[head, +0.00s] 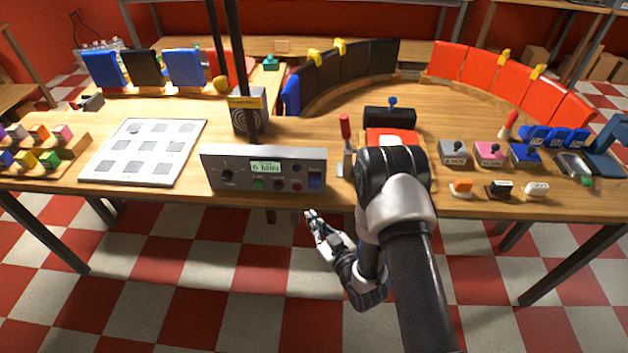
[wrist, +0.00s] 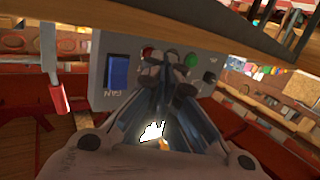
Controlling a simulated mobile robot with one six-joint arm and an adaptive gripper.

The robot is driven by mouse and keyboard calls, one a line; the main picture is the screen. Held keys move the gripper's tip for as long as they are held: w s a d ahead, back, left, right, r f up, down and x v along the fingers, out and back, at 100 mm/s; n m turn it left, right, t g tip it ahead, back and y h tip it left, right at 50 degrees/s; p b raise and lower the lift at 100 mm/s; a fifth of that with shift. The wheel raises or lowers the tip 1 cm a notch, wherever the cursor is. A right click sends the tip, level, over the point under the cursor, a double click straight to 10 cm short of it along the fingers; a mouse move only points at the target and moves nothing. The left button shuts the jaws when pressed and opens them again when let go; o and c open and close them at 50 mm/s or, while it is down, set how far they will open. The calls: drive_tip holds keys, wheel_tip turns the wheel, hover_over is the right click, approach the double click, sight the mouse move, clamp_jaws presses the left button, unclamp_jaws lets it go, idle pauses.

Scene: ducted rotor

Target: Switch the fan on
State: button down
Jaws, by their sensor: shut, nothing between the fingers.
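A grey control panel (head: 240,163) stands along the front edge of the table, with knobs, small buttons and a lit green display (head: 265,167). A blue rocker switch (head: 315,181) is at its right end. In the wrist view the blue switch (wrist: 118,71) has a label reading FAN beside it. My gripper (head: 311,214) is shut and empty, just below and in front of the panel's right part. In the wrist view my gripper's fingertips (wrist: 167,66) lie beside the switch, over the panel's face; I cannot tell whether they touch it.
A dark box with a round ringed face (head: 249,120) stands behind the panel. A red-handled lever (head: 345,130) is right of the panel. A white board with grey squares (head: 146,152) lies to the left. Small switch boxes (head: 455,152) stand to the right. The floor before the table is clear.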

sight(315, 183)
drive_tip(key=shift+w+d+r+p, duration=0.1)
drive_tip(key=shift+w+r, duration=0.4)
drive_tip(key=shift+w, duration=0.55)
drive_tip(key=shift+w+a+r+p, duration=0.15)
drive_tip(key=shift+w+r, duration=0.35)
drive_tip(key=shift+w, duration=0.55)
drive_tip(key=shift+w+d+r+p, duration=0.15)
drive_tip(key=shift+w+r, duration=0.35)
drive_tip(key=shift+w, duration=0.55)
drive_tip(key=shift+w+r, duration=0.2)
drive_tip(key=shift+w, duration=0.15)
